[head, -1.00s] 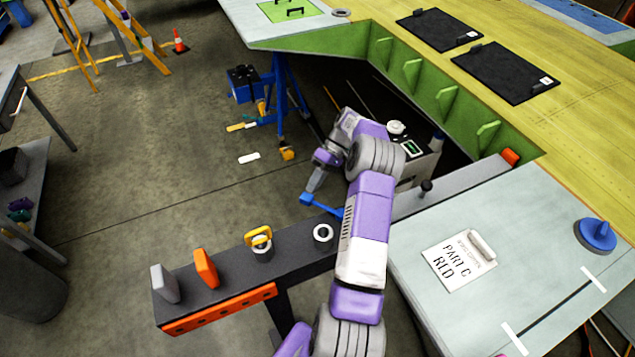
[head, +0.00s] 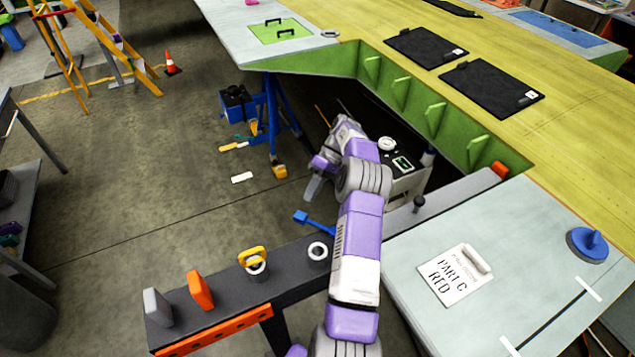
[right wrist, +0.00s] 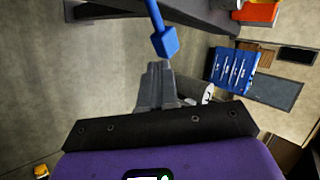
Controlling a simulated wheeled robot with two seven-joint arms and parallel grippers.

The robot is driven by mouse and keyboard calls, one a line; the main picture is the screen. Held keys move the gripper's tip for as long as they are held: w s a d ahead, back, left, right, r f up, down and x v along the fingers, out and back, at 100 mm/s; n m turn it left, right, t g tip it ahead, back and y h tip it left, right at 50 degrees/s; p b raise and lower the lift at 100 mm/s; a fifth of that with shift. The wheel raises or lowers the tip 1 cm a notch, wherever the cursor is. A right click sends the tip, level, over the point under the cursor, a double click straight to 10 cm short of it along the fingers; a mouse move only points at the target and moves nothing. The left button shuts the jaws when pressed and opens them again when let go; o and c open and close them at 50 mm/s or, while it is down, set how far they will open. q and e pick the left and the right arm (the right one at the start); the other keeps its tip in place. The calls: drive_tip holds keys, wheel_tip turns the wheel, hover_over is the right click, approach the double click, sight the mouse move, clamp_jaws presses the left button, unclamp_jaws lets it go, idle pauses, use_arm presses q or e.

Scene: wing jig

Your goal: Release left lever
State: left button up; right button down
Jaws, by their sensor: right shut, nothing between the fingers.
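A blue lever (head: 313,221) with a square block end sticks out from the far side of the dark jig beam, its block end toward the upper left. Its inner end is hidden behind my right arm. My right gripper (head: 313,190) hangs just beyond the block, with a small gap in the picture. In the right wrist view the blue lever (right wrist: 164,42) comes down from the top, its block close to the tips of my right gripper (right wrist: 155,66). The fingers are together and hold nothing. My left gripper is not in view.
The dark beam (head: 215,312) carries a yellow-handled pin (head: 252,259), an orange block (head: 200,290), a grey block (head: 157,307) and a metal ring (head: 318,251). Open floor lies to the left.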

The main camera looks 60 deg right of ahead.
drive_tip(key=shift+v, duration=2)
drive_tip(key=shift+s+d+f, duration=0.1)
drive_tip(key=shift+d, duration=0.05)
drive_tip(key=shift+f, duration=0.1)
